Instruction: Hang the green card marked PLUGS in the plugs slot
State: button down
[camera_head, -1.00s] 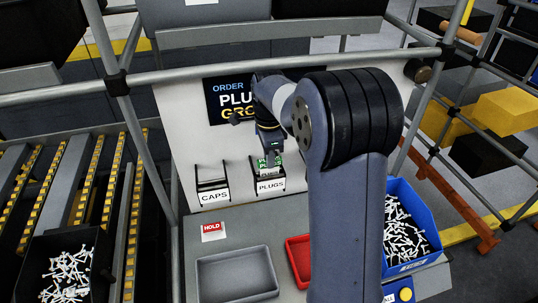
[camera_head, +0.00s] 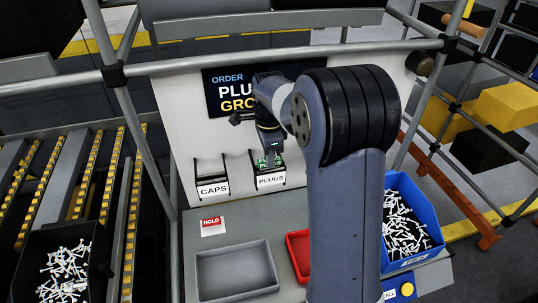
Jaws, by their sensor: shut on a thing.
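The green card (camera_head: 264,162) is small in the picture, at the plugs slot (camera_head: 271,181), the black holder with the white PLUGS label on the upright board. My gripper (camera_head: 267,153) is shut on the card's upper part and points down over the slot. The card's lower part is at the slot's opening; I cannot tell how far it sits inside. The arm hides some of the board right of the slot.
The caps slot (camera_head: 212,187) is just left. On the bench are a HOLD card (camera_head: 212,226), a grey tray (camera_head: 237,272), a red tray (camera_head: 298,253) partly behind my arm, and a blue bin (camera_head: 413,258) of white pieces. A metal rail (camera_head: 200,83) crosses above.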

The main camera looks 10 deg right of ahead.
jog(key=shift+f, duration=0.3)
jog(key=c, duration=1.3)
grip_release()
jog(key=shift+o, duration=0.2)
jog(key=shift+r, duration=0.1)
notch_tip(320, 180, up, 11)
jog(key=shift+b, duration=0.45)
notch_tip(320, 180, down, 11)
jog(key=shift+r+p, duration=0.1)
jog(key=shift+p, duration=0.4)
jog(key=shift+r, duration=0.25)
jog(key=shift+f, duration=0.25)
